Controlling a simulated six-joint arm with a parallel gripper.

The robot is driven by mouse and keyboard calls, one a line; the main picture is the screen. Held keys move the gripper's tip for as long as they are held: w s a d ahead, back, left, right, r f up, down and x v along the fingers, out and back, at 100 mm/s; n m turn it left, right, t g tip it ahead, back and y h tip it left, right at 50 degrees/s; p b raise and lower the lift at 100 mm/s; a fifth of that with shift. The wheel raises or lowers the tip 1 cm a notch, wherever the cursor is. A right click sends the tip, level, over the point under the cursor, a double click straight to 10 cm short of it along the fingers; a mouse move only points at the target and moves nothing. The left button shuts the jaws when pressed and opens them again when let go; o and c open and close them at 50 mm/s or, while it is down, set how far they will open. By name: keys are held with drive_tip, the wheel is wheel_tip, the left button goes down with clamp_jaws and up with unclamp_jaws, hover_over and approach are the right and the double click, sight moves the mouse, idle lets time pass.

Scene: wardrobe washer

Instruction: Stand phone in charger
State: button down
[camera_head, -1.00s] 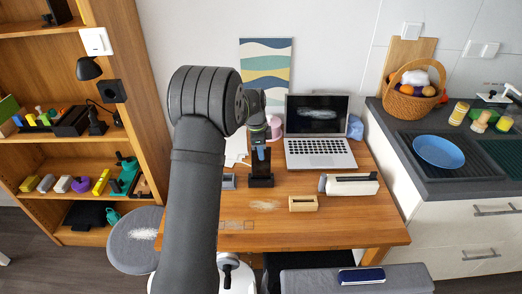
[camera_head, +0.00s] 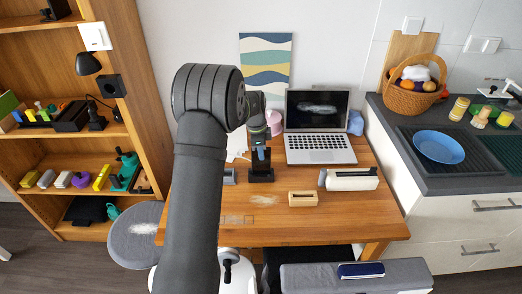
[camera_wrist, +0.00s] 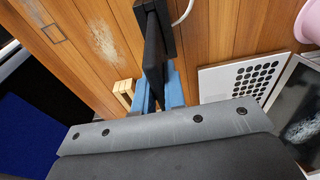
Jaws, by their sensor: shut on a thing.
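A black slab, which I take for the phone (camera_wrist: 153,68), stands on edge between the blue fingertips of my gripper (camera_wrist: 160,92) in the wrist view. My gripper is shut on it. In the head view my gripper (camera_head: 261,156) is above the desk, directly over the black charger (camera_head: 261,176). In the wrist view the slab's far end meets or overlaps a black part of the charger (camera_wrist: 167,28). I cannot tell whether the phone rests on it. In the head view the phone is hard to separate from the charger and my wrist.
The laptop (camera_head: 318,147) stands open behind and right of the charger. A wooden holder (camera_head: 303,199) and a white-and-grey device (camera_head: 351,179) lie to the right. A grey block (camera_head: 229,176) sits close on the left. The desk front (camera_head: 290,229) is clear.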

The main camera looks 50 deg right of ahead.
drive_tip(key=shift+f, duration=0.3)
drive_tip(key=c, duration=1.4)
unclamp_jaws()
wheel_tip(320, 180, up, 17)
drive_tip(key=w+a, duration=0.1)
drive_tip(key=shift+w+a, duration=0.25)
wheel_tip(320, 180, down, 17)
drive_tip(key=s+d, duration=0.1)
drive_tip(key=shift+s+d, duration=0.25)
drive_tip(key=shift+r, duration=0.15)
